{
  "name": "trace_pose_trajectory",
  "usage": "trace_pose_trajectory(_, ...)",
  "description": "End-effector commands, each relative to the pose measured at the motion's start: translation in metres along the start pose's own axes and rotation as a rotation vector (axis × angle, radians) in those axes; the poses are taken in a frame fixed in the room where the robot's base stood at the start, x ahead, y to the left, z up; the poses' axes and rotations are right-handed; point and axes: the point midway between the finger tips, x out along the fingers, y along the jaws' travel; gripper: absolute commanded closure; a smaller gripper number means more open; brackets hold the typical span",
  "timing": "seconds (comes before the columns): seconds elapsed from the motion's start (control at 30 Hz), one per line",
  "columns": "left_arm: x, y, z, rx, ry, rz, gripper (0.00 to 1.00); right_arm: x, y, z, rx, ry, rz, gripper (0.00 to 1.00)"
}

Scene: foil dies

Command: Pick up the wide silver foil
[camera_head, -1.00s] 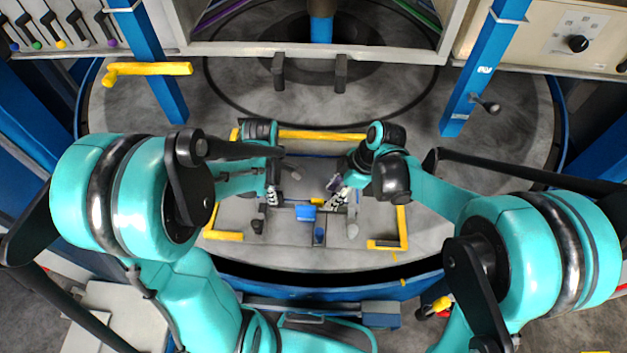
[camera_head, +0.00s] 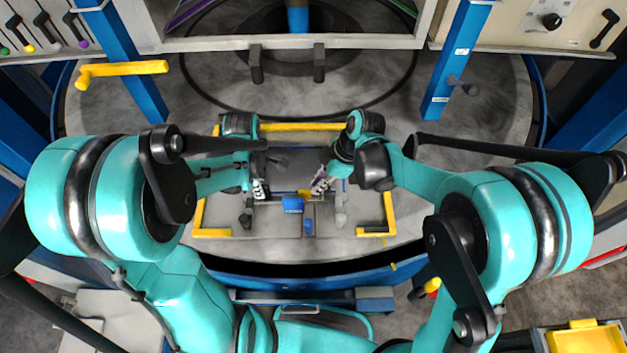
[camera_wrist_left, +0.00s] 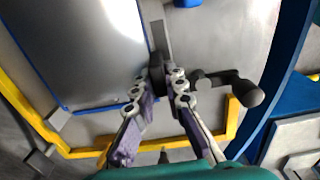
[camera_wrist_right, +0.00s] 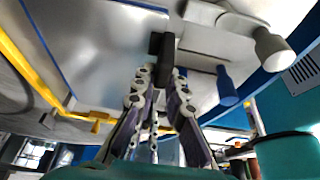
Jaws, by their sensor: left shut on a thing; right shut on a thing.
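The wide silver foil (camera_head: 288,162) is a flat grey sheet between my two grippers, above the middle of the yellow-cornered frame. In the left wrist view it is a large shiny panel (camera_wrist_left: 85,45) with blue edges; it also shows in the right wrist view (camera_wrist_right: 100,50). My left gripper (camera_head: 260,188) is shut on a small dark block (camera_wrist_left: 156,68) by the panel's edge. My right gripper (camera_head: 321,183) is shut on a similar dark block (camera_wrist_right: 162,45). The fingertips hide how the blocks join the foil.
Yellow bars (camera_head: 290,127) edge the work area. A blue block (camera_head: 293,204) and grey knobs (camera_head: 246,220) lie at its near side. Blue posts (camera_head: 455,65) stand at both sides.

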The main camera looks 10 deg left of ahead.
Motion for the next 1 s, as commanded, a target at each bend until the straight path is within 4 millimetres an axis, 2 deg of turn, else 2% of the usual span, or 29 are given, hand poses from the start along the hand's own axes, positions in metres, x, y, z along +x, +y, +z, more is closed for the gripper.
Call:
trace_pose_trajectory(0.17,0.0,0.0,0.0,0.0,0.0,0.0,1.0,-0.014,0.001,0.035,0.008,0.0,0.003,1.0)
trace_pose_trajectory(0.27,0.0,0.0,0.0,0.0,0.0,0.0,1.0,-0.026,0.001,0.064,0.01,0.0,0.003,1.0)
trace_pose_trajectory(0.7,0.0,0.0,0.0,0.0,0.0,0.0,1.0,-0.087,0.0,0.213,0.009,0.0,0.003,1.0)
trace_pose_trajectory(0.9,0.0,0.0,0.0,0.0,0.0,0.0,1.0,-0.107,0.0,0.261,0.005,0.001,0.002,1.0)
trace_pose_trajectory(1.0,0.0,0.0,0.0,0.0,0.0,0.0,1.0,-0.114,0.0,0.276,0.004,0.001,0.001,1.0)
